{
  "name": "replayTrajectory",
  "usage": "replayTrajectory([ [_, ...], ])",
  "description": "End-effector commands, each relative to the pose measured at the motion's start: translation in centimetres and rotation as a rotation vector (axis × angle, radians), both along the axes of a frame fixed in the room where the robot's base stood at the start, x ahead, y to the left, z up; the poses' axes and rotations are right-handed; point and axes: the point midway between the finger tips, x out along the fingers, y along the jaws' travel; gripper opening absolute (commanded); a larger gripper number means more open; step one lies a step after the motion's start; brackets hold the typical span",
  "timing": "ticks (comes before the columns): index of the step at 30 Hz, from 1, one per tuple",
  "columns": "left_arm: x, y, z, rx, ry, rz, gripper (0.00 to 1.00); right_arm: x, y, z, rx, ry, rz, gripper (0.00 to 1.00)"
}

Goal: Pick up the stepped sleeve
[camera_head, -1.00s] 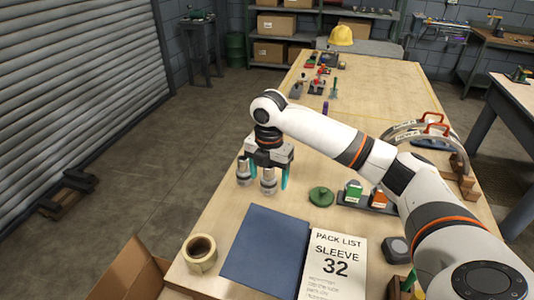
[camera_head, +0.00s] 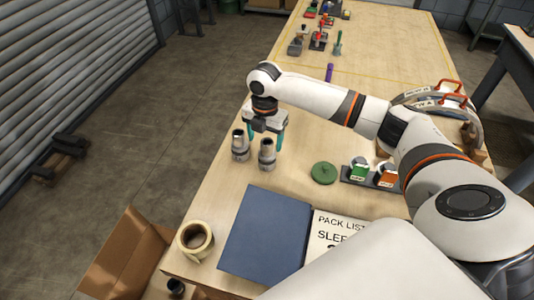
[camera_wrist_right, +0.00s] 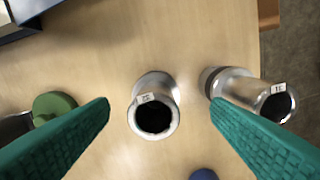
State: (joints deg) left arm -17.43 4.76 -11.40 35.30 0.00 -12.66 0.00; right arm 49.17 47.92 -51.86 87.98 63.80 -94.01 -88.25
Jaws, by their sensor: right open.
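Two silvery stepped sleeves stand upright and apart on the table in the head view, one at left (camera_head: 240,147) and one at right (camera_head: 267,154). My right gripper (camera_head: 265,138) is open just behind and above them. In the right wrist view, one labelled sleeve (camera_wrist_right: 153,108) shows its dark open bore between the spread teal fingers (camera_wrist_right: 160,106), apart from both. The other labelled sleeve (camera_wrist_right: 245,92) lies beyond the right finger. The label digits are too small to read surely. My left gripper is out of view.
A printed pack list (camera_head: 330,228) lies beside a blue folder (camera_head: 262,234). A tape roll (camera_head: 195,240) sits at the table's left edge, above an open carton (camera_head: 125,255). A green disc (camera_head: 323,173) and a dark tray with green and orange items (camera_head: 371,178) are right of the sleeves.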

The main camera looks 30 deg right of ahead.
Motion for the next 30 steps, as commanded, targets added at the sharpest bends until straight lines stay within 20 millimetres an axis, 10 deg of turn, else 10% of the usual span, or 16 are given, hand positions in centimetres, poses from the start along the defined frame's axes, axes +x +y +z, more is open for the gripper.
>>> replayTrajectory([
  [20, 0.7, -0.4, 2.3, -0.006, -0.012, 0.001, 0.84, -0.3, -0.5, -5.2, -0.001, 0.0, 0.0, 0.71],
  [30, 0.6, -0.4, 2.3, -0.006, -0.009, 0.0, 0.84, -0.3, -0.5, -5.1, -0.001, 0.0, 0.0, 0.15],
])
